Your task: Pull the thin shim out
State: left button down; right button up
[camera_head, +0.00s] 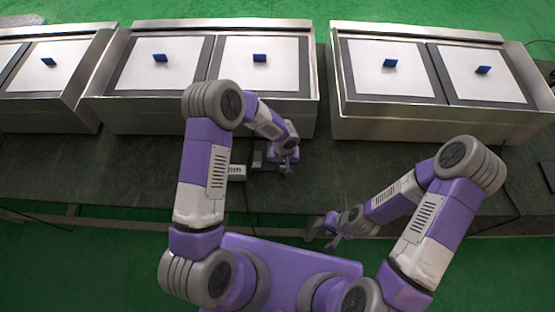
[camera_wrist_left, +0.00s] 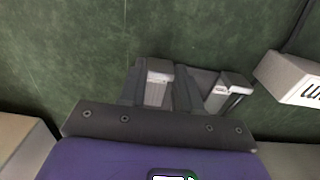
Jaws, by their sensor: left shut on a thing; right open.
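My left gripper (camera_head: 287,166) is low over the dark green bench, in front of the metal units. In the left wrist view its two fingers (camera_wrist_left: 192,92) stand a little apart, closed on a dark grey piece (camera_wrist_left: 198,78) that shows between them. I cannot tell for sure whether this piece is the thin shim; most of it is hidden by the fingers. No other thin shim can be made out. My right gripper (camera_head: 333,230) is open and empty near the bench's front edge.
Metal units (camera_head: 208,116) with white panels and small blue blocks (camera_head: 259,58) stand along the back of the bench (camera_head: 380,160). A light grey box (camera_head: 237,172) with a cable lies left of my left gripper; it also shows in the wrist view (camera_wrist_left: 290,75). The bench to the right is mostly clear.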

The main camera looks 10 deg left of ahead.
pick_arm(q)
jog(key=shift+s+d, duration=0.1)
jog(key=shift+s, duration=0.15)
jog(key=c, duration=1)
grip_release()
jog(key=shift+c, duration=0.2)
jog(key=shift+w+r, duration=0.1)
jog(key=shift+r, duration=0.3)
notch_tip(320, 180, up, 7)
jog(key=p, duration=0.2)
jog(key=shift+f, duration=0.15)
